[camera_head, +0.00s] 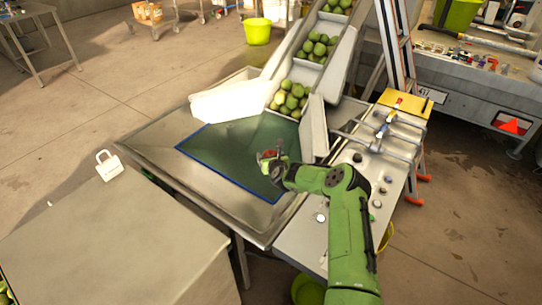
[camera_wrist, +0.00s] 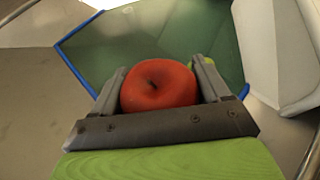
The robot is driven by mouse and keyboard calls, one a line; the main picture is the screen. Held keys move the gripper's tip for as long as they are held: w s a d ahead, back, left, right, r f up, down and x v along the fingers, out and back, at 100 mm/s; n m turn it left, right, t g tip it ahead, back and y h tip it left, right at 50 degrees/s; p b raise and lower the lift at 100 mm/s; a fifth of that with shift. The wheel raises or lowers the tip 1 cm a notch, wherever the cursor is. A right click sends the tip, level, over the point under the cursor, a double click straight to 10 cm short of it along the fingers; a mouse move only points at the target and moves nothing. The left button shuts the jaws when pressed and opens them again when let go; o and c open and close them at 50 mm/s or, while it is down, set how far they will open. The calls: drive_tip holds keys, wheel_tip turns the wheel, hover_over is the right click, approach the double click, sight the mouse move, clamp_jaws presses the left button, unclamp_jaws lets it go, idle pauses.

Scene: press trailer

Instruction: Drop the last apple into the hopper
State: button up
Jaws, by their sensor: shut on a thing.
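A red apple (camera_wrist: 158,86) sits between the two fingers of my gripper (camera_wrist: 160,90) in the wrist view, stem side showing. My gripper is shut on it. In the head view my gripper (camera_head: 270,160) and the partly hidden apple (camera_head: 267,155) are over the green panel with a blue edge (camera_head: 225,150), near its right side. This panel lies in the metal hopper tray (camera_head: 150,135); it also shows in the wrist view (camera_wrist: 140,40). The height of the apple above the panel is hard to tell.
Several green apples (camera_head: 290,98) fill the conveyor rising behind the tray. White guide walls (camera_head: 232,100) flank its foot. A control panel (camera_head: 360,190) with knobs and a ladder (camera_head: 397,45) stand right. A large grey box top (camera_head: 110,245) is at front left.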

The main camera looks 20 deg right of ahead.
drive_tip(key=shift+f+b, duration=0.3)
drive_tip(key=shift+f, duration=0.45)
drive_tip(key=shift+r, duration=0.1)
drive_tip(key=o, duration=1.1)
drive_tip(key=shift+s, duration=0.1)
drive_tip(key=p+v, duration=0.4)
drive_tip(key=v, duration=1.1)
drive_tip(key=shift+s, duration=0.3)
drive_tip(key=shift+r, duration=0.1)
